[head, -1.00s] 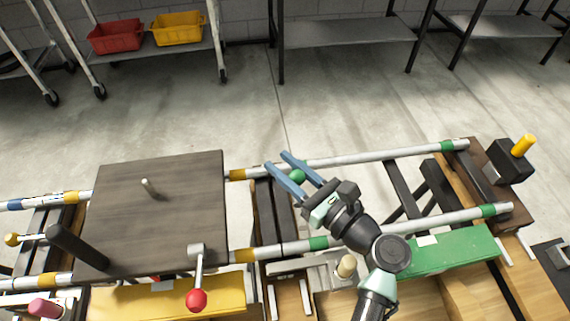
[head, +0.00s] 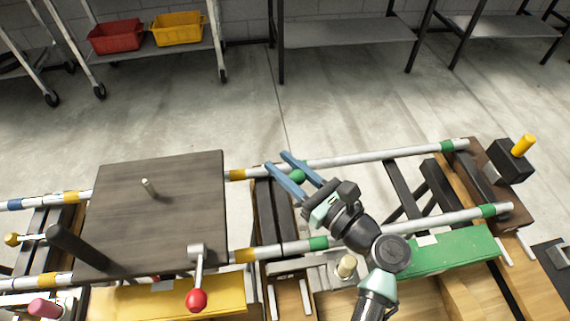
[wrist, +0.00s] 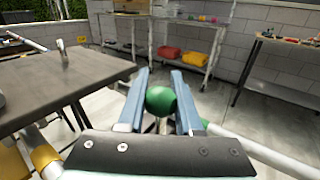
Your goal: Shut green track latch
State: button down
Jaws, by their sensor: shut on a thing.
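The green track latch shows as a round green knob (head: 297,176) by the far rail, next to the green band section. My gripper (head: 276,160) has its two blue fingers on either side of this knob and is shut on it. In the wrist view the green knob (wrist: 160,101) sits between the blue fingers (wrist: 160,80). The fingertips reach past the knob. The latch's arm and base are mostly hidden behind my gripper and the knob.
A dark platform (head: 150,215) with an upright pin sits on the rails to the left. A red-knobbed lever (head: 197,299) stands at its near edge. A green panel (head: 450,252) lies to the right. Red (head: 116,36) and yellow (head: 178,29) bins sit on a shelf behind open floor.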

jog(key=a+n+h+p, duration=0.1)
jog(key=p, duration=0.2)
jog(key=a+f+n+g+h+p, duration=0.1)
jog(key=a+n+p, duration=0.1)
jog(key=p, duration=0.1)
jog(key=s+a+f+n+h+p, duration=0.1)
jog(key=p, duration=0.2)
jog(key=shift+a+f+n+g, duration=0.1)
jog(key=shift+a+n+g, duration=0.05)
jog(key=shift+n+g, duration=0.2)
jog(key=shift+s+a+f+n+h+p, duration=0.1)
jog(key=shift+a+f+n+h+p, duration=0.55)
jog(key=shift+p, duration=0.3)
jog(key=shift+a+f+n+g+h+p, duration=0.25)
jog(key=shift+f+n+h+p, duration=0.35)
jog(key=shift+f+h+p, duration=0.3)
jog(key=shift+s+a+f+n+h+p, duration=0.1)
jog(key=shift+f+n+h+p, duration=0.4)
jog(key=shift+f, duration=0.25)
jog(key=shift+a+f+n+h+p, duration=0.1)
jog(key=shift+f+n+h+p, duration=0.3)
jog(key=shift+f, duration=0.35)
